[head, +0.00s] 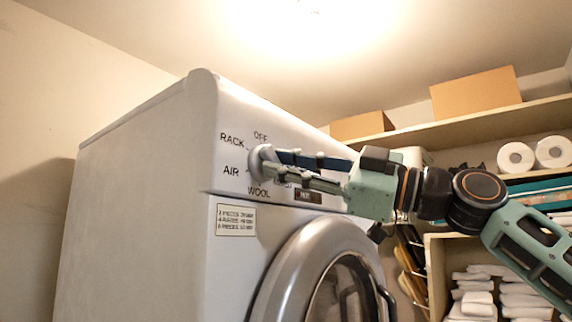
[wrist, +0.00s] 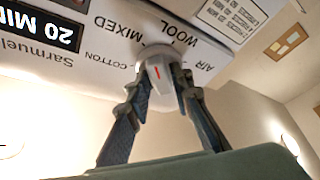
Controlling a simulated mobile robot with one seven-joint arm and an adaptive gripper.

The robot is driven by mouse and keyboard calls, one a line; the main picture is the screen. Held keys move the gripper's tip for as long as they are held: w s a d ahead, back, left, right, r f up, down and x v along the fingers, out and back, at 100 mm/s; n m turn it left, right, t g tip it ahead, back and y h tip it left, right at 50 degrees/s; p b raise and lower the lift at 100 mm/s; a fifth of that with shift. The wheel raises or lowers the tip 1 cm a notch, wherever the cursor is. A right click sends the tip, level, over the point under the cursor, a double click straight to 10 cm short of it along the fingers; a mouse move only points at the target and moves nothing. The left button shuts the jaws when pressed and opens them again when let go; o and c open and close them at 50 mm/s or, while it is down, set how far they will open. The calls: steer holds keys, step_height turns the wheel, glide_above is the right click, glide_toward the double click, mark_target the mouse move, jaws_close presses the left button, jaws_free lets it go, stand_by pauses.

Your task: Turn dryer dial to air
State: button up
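The dryer (head: 150,180) is a large white machine with a round grey door. Its light-coloured dial (head: 256,158) is on the front panel, with OFF, RACK, AIR and WOOL legible around it. In the wrist view the dial (wrist: 159,76) has a raised grip with a red mark, which points roughly between the MIXED and WOOL labels. My gripper (head: 275,163) has its two fingers on either side of the dial's grip, and they seem to press on it. The gripper also shows in the wrist view (wrist: 160,88). Some labels are hidden behind the fingers in the head view.
A small display (wrist: 42,23) reads 20 Min. The dryer door (head: 275,290) is below the panel. Shelves (head: 480,125) on the right hold cardboard boxes (head: 476,92), paper rolls (head: 515,158) and folded white towels (head: 478,305).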

jaws_close()
steer(key=shift+f+b, duration=0.1)
steer(key=shift+b, duration=0.25)
steer(key=m+t+h+b, duration=0.2)
steer(key=m+t, duration=0.1)
steer(key=m, duration=0.5)
steer(key=m+t+h+b, duration=0.1)
steer(key=m+t+h, duration=0.2)
steer(key=m, duration=0.6)
steer(key=s+m+t+h+b, duration=0.1)
steer(key=m+t+h+b, duration=0.1)
steer(key=m, duration=0.6)
steer(key=shift+s+a+r+t+h+b, duration=0.1)
steer(key=shift+a+r+t+h+b, duration=0.25)
steer(key=shift+t, duration=0.25)
steer(key=shift+s+a+f+m+h+p, duration=0.1)
steer(key=shift+m+h+p, duration=0.1)
steer(key=shift+m+p, duration=0.45)
steer(key=shift+a+m+h+p, duration=0.15)
steer(key=shift+m+p, duration=0.1)
steer(key=shift+m, duration=1)
